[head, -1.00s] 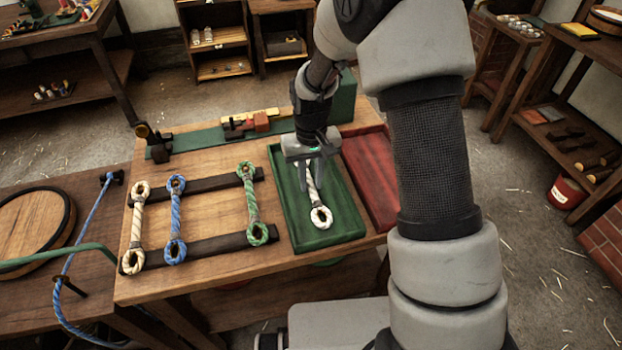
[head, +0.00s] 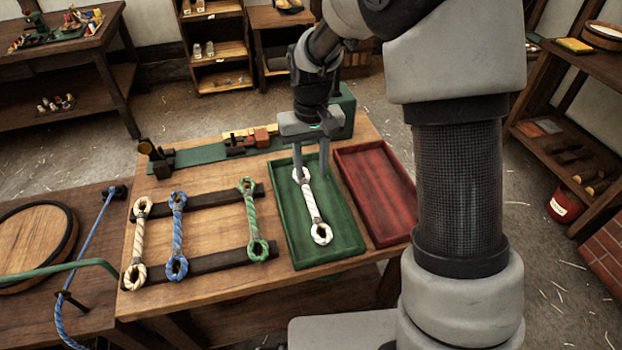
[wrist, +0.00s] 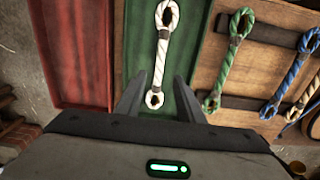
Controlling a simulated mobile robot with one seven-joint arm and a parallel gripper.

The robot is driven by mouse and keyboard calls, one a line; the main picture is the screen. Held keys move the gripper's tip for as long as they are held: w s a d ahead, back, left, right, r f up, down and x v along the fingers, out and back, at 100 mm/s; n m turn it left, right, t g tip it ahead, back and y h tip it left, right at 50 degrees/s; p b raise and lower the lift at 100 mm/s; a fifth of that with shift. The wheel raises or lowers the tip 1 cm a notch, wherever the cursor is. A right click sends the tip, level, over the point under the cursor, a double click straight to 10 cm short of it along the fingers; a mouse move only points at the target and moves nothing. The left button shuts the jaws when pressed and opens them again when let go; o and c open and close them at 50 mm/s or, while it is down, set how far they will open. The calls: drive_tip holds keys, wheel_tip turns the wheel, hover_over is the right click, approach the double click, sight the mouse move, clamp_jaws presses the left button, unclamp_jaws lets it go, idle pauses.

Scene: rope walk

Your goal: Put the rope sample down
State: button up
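The white rope sample (head: 311,205), with an eye at each end, lies in the green tray (head: 343,243). In the wrist view the white rope sample (wrist: 161,45) lies along the green tray (wrist: 135,40), its near eye between my fingers. My gripper (head: 311,174) is over the far end of the tray with its two fingers spread and empty. In the wrist view my gripper (wrist: 159,100) shows clear gaps on both sides of the rope. The far eye is partly behind a finger in the head view.
A red tray (head: 378,190) stands empty right of the green one. Cream, blue and green rope samples (head: 252,220) lie across two dark bars (head: 213,258) on the left. A green strip with a wooden block (head: 237,145) runs along the back of the bench.

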drive_tip(key=s+d+r+t, duration=0.1)
drive_tip(key=s+d+r, duration=0.15)
drive_tip(key=r, duration=0.45)
drive_tip(key=s+d+r+t, duration=0.1)
drive_tip(key=s+d+r, duration=0.1)
drive_tip(key=s+r, duration=0.35)
drive_tip(key=s+d+r+m+t, duration=0.1)
drive_tip(key=s+d+r, duration=0.1)
drive_tip(key=s, duration=0.5)
drive_tip(key=s+d+r+m+t, duration=0.1)
drive_tip(key=s+d+r+t, duration=0.1)
drive_tip(key=s+r, duration=0.3)
drive_tip(key=shift+s+d+t, duration=0.3)
drive_tip(key=shift+s+d, duration=0.4)
drive_tip(key=shift+s, duration=0.25)
wheel_tip(320, 180, up, 10)
drive_tip(key=p, duration=1)
drive_tip(key=shift+r, duration=0.15)
